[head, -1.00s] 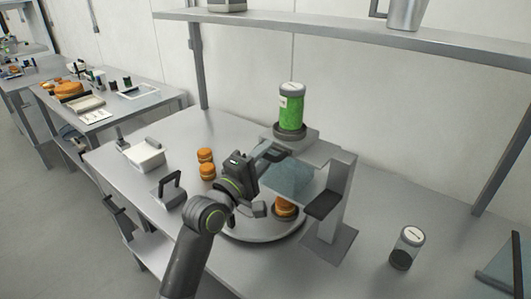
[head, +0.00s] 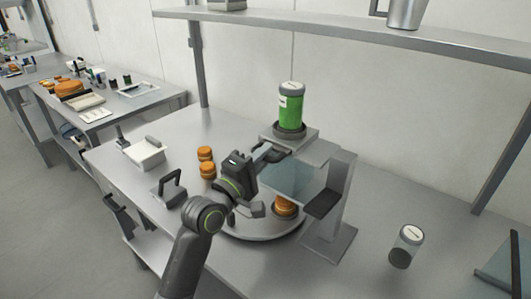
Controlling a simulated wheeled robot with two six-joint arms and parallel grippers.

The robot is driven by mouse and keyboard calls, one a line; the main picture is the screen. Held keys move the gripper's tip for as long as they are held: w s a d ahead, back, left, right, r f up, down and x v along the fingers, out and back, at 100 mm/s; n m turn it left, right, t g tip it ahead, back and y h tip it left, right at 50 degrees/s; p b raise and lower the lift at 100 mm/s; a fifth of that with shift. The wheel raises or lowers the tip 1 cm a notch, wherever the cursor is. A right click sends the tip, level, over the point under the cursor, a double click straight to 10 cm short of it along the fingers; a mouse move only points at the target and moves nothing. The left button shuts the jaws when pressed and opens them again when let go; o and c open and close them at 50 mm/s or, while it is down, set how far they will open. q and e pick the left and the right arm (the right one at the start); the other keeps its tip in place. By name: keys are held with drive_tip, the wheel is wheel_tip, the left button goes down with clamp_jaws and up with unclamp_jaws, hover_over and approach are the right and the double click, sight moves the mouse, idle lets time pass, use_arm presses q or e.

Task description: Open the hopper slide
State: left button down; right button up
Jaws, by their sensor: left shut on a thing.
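The hopper is a clear jar filled with green (head: 290,110), upright with a grey lid, on a dark ring atop the grey dispenser stand (head: 342,192). My left gripper (head: 272,153) is at the left side of the stand, just below and left of the jar. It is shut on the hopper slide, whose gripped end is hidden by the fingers. I cannot tell how far out the slide is. A bluish see-through panel (head: 287,178) hangs under the stand's top. My right gripper is not in view.
Under the panel, an orange-brown round (head: 285,206) sits on a round grey turntable (head: 262,230). Two stacked rounds (head: 206,163) stand left of my gripper. A white container (head: 146,153) and a dark-handled tool (head: 170,187) lie further left. A lidded jar (head: 405,247) stands right.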

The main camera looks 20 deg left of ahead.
use_arm(q)
drive_tip(key=v, duration=0.1)
drive_tip(key=p+v, duration=0.1)
drive_tip(key=v, duration=0.2)
drive_tip(key=shift+s+a+r+p, duration=0.1)
drive_tip(key=shift+s+r+p, duration=0.2)
drive_tip(key=shift+p, duration=0.1)
drive_tip(key=c, duration=1.5)
unclamp_jaws()
drive_tip(key=b+v, duration=0.1)
drive_tip(key=v, duration=1.6)
drive_tip(key=shift+s+b, duration=0.15)
drive_tip(key=shift+b, duration=0.2)
drive_tip(key=shift+a+f, duration=0.1)
